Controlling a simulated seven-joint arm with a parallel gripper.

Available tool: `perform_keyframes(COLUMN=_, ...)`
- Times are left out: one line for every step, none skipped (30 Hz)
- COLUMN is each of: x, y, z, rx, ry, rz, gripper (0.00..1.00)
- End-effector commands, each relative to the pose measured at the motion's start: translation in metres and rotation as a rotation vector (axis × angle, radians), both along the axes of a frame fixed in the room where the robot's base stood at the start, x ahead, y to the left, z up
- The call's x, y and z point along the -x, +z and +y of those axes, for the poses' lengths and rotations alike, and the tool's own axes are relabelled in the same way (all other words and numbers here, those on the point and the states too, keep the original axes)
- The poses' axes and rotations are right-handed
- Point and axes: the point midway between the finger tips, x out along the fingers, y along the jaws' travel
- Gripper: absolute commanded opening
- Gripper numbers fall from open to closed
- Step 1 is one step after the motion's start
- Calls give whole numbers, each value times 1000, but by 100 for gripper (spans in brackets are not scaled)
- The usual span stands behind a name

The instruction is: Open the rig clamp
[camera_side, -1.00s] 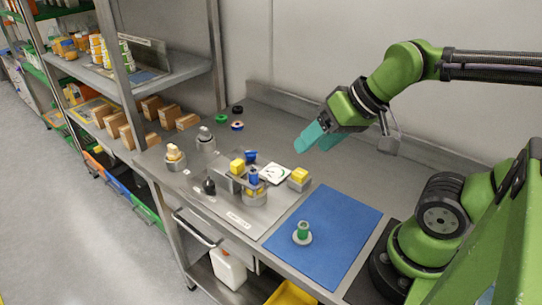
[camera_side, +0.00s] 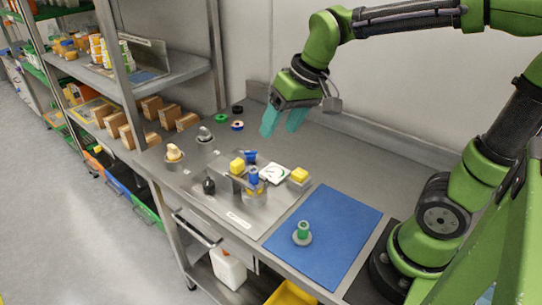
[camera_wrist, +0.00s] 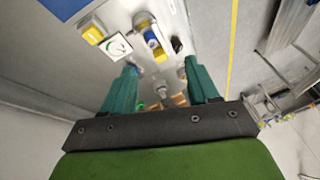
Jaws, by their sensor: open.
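The filler rig sits on a metal plate (camera_side: 232,208) at the middle of the bench. On it are a blue-and-yellow stacked part (camera_side: 253,178), a yellow block (camera_side: 237,166), a blue piece (camera_side: 250,156) and a black knob (camera_side: 208,186). I cannot tell which part is the clamp. A white card with a dial (camera_side: 274,173) and another yellow block (camera_side: 299,175) are on the right. My gripper (camera_side: 280,126) is open and empty, above the bench behind the rig. In the wrist view, the stacked part (camera_wrist: 152,38) shows beyond my open fingers (camera_wrist: 158,66).
A blue mat (camera_side: 325,235) with a green-topped grey piece (camera_side: 302,232) lies on the right. Grey-based fittings (camera_side: 174,157) stand at the left. Green, blue and black rings (camera_side: 237,125) lie at the back. Shelves with boxes (camera_side: 140,108) rise at the left.

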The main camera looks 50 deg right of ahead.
Motion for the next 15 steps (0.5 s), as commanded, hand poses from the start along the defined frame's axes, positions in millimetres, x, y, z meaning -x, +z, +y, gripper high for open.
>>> perform_keyframes(x=-20, y=-2, z=1, rx=20, ry=26, rz=45, gripper=60)
perform_keyframes(x=-30, y=-3, z=1, rx=31, ry=40, rz=69, gripper=60)
perform_keyframes(x=-44, y=-4, z=1, rx=48, ry=61, rz=98, gripper=60)
perform_keyframes(x=-54, y=-5, z=0, rx=60, ry=77, rz=121, gripper=60)
perform_keyframes(x=-65, y=-7, z=0, rx=72, ry=92, rz=145, gripper=60)
perform_keyframes(x=-78, y=-10, z=0, rx=88, ry=113, rz=175, gripper=60)
perform_keyframes(x=-88, y=-12, z=0, rx=100, ry=129, rz=197, gripper=60)
perform_keyframes(x=-98, y=-14, z=0, rx=111, ry=143, rz=218, gripper=60)
perform_keyframes(x=-110, y=-17, z=0, rx=126, ry=162, rz=245, gripper=60)
perform_keyframes(x=-118, y=-18, z=-1, rx=137, ry=175, rz=263, gripper=60)
perform_keyframes(x=-126, y=-19, z=-1, rx=146, ry=187, rz=279, gripper=60)
perform_keyframes(x=-134, y=-20, z=-2, rx=156, ry=200, rz=297, gripper=60)
perform_keyframes(x=-139, y=-19, z=-2, rx=162, ry=209, rz=307, gripper=60)
perform_keyframes(x=-143, y=-17, z=-3, rx=169, ry=217, rz=316, gripper=60)
perform_keyframes(x=-147, y=-13, z=-3, rx=174, ry=225, rz=322, gripper=60)
